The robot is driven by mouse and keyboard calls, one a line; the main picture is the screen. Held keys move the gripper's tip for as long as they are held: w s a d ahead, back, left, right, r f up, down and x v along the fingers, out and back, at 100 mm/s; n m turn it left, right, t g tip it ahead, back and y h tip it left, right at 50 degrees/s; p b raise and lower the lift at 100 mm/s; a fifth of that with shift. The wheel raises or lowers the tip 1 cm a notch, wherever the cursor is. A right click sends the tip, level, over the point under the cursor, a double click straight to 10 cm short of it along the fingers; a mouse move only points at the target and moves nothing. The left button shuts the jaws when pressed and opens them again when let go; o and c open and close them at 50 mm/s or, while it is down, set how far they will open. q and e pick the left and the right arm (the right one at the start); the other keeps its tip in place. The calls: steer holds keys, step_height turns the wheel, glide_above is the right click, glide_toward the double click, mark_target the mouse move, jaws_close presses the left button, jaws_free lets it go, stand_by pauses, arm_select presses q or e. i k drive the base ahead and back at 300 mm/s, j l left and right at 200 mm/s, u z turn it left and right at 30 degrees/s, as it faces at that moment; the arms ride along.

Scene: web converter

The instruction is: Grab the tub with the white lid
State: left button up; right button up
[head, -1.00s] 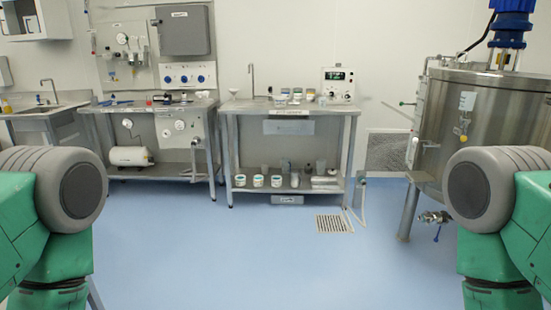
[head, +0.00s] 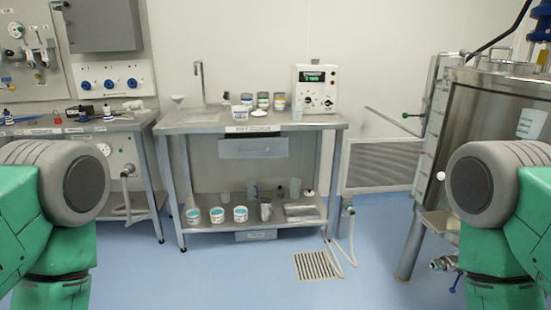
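Several small tubs stand on the steel bench (head: 200,125) in the middle distance. A white tub (head: 240,113) with a dark label is at the front of the group, and a white round shape (head: 259,113), perhaps a lid, is beside it. Jars with coloured bands (head: 263,100) stand behind them. On the bench's lower shelf (head: 265,222) are white tubs with teal tops (head: 216,214). The tubs are too small to tell surely which one has the white lid. Neither gripper is in view; only my upper arms show at both sides.
A white instrument box (head: 315,90) with a green display stands at the right of the bench top. Another bench (head: 130,121) is at the left. A steel tank (head: 490,150) is at the right. A floor drain (head: 316,266) and hose (head: 341,245) lie before clear blue floor.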

mark_target(240, 112)
steer(key=i+j+z, duration=0.1)
steer(key=i+z, duration=0.35)
steer(key=i, duration=1.65)
